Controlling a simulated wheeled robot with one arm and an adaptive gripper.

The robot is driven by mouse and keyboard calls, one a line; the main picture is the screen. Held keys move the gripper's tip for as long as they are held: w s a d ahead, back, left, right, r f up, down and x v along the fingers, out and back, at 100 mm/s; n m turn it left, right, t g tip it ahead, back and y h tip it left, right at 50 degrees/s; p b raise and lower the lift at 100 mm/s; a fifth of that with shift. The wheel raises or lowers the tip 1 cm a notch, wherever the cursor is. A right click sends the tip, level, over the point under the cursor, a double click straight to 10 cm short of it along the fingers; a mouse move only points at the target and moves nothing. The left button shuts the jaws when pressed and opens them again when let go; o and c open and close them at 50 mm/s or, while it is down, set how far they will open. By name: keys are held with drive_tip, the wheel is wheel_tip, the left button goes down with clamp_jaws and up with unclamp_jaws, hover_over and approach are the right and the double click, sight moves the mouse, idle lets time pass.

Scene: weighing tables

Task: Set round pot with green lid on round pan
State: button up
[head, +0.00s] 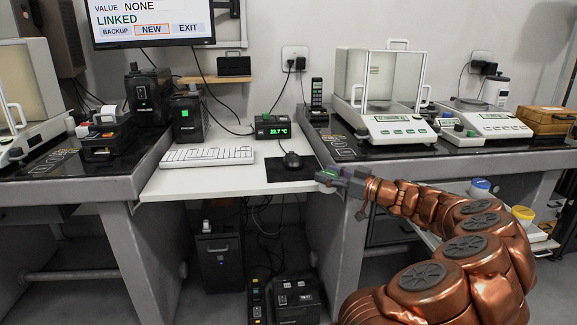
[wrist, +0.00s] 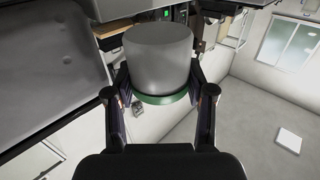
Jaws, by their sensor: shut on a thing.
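My gripper (wrist: 158,82) is shut on the round pot (wrist: 158,58) in the wrist view, with one finger on each side. The pot is a plain grey cylinder, and its green lid (wrist: 160,98) shows as a band on the side nearer my palm. In the head view my gripper (head: 342,179) is in front of the right table's corner; the pot cannot be made out clearly there. A balance with a glass shield (head: 385,80) stands on the right table; a small pan shows dimly inside.
Jars with blue (head: 480,184) and yellow (head: 522,212) lids sit on a lower shelf. The middle desk holds a keyboard (head: 207,156) and mouse (head: 292,160). Another balance is at far left.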

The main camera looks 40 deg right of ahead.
drive_tip(key=w, duration=0.3)
drive_tip(key=w+a+b, duration=0.1)
drive_tip(key=w, duration=0.6)
drive_tip(key=shift+w+a, duration=0.3)
drive_tip(key=shift+w, duration=0.1)
drive_tip(key=w, duration=0.2)
drive_tip(key=w+b, duration=0.1)
drive_tip(key=shift+w+a+f, duration=0.15)
drive_tip(key=shift+w+a, duration=0.05)
drive_tip(key=shift+w, duration=0.2)
drive_tip(key=shift+f+b, duration=0.1)
drive_tip(key=shift+b, duration=0.35)
drive_tip(key=o, duration=1.2)
drive_tip(key=shift+r+p, duration=0.2)
drive_tip(key=shift+p, duration=0.15)
